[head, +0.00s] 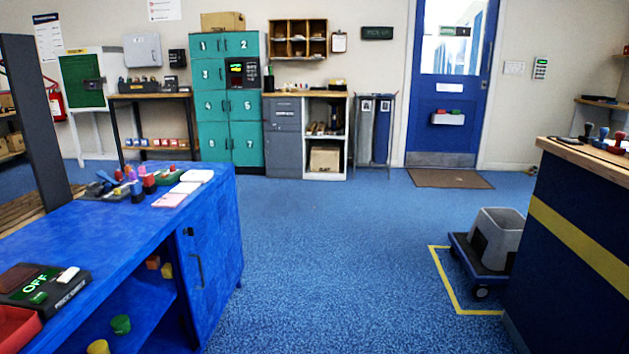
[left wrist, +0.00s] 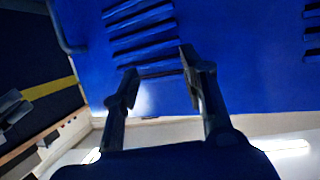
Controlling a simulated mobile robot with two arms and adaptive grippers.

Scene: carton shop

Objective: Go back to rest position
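In the left wrist view my left gripper (left wrist: 158,65) shows two dark fingers spread apart, with nothing held between them. Past the fingertips is a blue panel (left wrist: 240,75) with dark slots. I cannot tell how far it is from the fingers. Neither gripper shows in the head view, and my right gripper is in no view.
A blue workbench (head: 95,225) with stamps and an OFF box (head: 42,287) stands at left. A dark counter (head: 570,250) with a yellow stripe is at right, beside a dolly (head: 461,248) carrying a grey bin (head: 497,238). Blue floor between is clear towards the blue door (head: 447,95).

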